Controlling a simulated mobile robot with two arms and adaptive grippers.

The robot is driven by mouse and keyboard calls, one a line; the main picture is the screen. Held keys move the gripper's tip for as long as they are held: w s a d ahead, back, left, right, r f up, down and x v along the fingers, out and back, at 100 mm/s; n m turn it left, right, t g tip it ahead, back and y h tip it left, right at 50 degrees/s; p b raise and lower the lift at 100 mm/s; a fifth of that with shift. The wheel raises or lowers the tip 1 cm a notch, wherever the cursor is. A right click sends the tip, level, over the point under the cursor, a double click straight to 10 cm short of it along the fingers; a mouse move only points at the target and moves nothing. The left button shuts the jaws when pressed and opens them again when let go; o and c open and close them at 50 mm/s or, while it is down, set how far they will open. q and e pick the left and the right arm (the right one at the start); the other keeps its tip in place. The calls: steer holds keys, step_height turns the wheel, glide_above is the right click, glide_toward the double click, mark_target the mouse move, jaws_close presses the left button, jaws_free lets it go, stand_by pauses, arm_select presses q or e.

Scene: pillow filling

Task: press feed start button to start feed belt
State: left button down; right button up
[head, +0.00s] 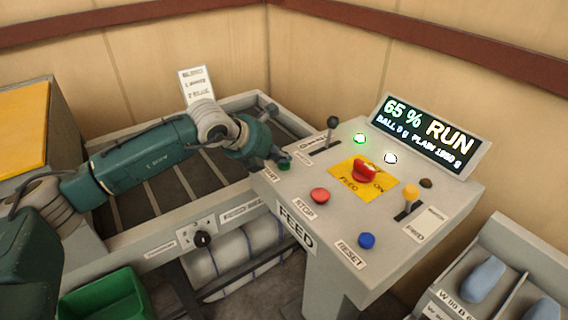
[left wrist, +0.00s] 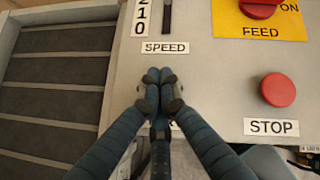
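The feed start button (head: 284,166) is green and sits at the left edge of the grey FEED panel (head: 330,215), near a partly covered START label. My left gripper (head: 280,158) is right at this button and partly covers it; contact cannot be told for sure. In the left wrist view my left gripper (left wrist: 158,88) has its fingertips together below the SPEED label, and the button is hidden behind them. The feed belt (head: 140,205), dark with pale slats, lies left of the panel and also shows in the left wrist view (left wrist: 50,85). My right gripper is not in view.
The panel carries a red STOP button (head: 320,195), a blue RESET button (head: 367,240), a red feed switch (head: 364,173), a black lever (head: 332,125) and a yellow-topped lever (head: 410,193). A display (head: 430,135) reads 65 % RUN. A green bin (head: 105,298) stands lower left.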

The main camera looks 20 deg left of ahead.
mark_target(282, 165)
arm_select(q)
steer(key=shift+f, duration=0.1)
stand_by(0.3)
steer(key=shift+r, duration=0.9)
steer(key=shift+r, duration=0.1)
steer(key=shift+r+p, duration=1.25)
steer(key=shift+r, duration=1.2)
